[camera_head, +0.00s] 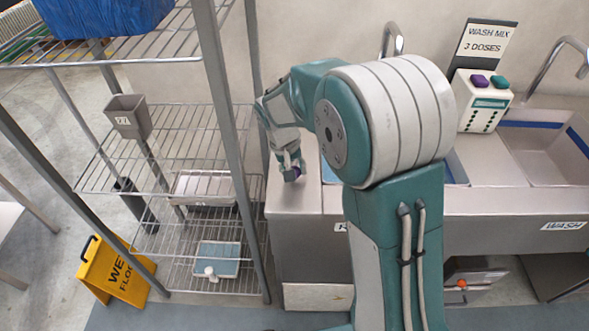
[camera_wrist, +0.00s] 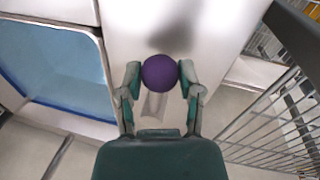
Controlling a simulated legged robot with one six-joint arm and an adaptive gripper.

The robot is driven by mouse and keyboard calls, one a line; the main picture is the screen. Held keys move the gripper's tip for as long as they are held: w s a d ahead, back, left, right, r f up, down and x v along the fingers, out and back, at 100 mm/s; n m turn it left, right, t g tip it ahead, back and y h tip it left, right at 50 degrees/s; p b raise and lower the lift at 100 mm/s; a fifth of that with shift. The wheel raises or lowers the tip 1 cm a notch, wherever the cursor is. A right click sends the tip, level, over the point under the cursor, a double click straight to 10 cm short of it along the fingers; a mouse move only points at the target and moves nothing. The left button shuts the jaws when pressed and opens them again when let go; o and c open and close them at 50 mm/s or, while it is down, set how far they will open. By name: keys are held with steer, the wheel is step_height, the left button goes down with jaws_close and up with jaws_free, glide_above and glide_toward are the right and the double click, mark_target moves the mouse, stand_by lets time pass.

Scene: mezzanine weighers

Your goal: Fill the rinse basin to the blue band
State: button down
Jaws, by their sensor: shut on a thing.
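My gripper (camera_head: 291,168) is over the bare left end of the steel counter and is shut on a round purple knob (camera_head: 297,171). In the wrist view the purple knob (camera_wrist: 160,72) sits between the two fingers of my gripper (camera_wrist: 160,82). A pale strip shows just below it; I cannot tell whether they are joined. The rinse basin lies mostly behind my arm in the head view, its label (camera_head: 340,227) partly covered. In the wrist view a basin (camera_wrist: 108,75) at left has a light blue inside, seemingly water; its level against the band is unclear.
The wash basin (camera_head: 500,150) with a blue band is at right. A dispenser (camera_head: 484,100) with purple and teal buttons stands behind, by a "WASH MIX 3 DOSES" sign (camera_head: 486,50). A wire rack (camera_head: 215,115) stands close left of my gripper. A yellow wet-floor sign (camera_head: 115,272) is lower left.

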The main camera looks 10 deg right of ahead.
steer(key=shift+s+f, duration=0.1)
steer(key=shift+f, duration=0.05)
steer(key=shift+c, duration=1.3)
jaws_free()
steer(key=shift+a, duration=0.15)
steer(key=shift+r, duration=0.5)
step_height(320, 180, up, 11)
steer(key=a, duration=0.2)
steer(key=shift+w+a, duration=0.2)
steer(key=shift+a, duration=0.1)
steer(key=shift+f, duration=0.1)
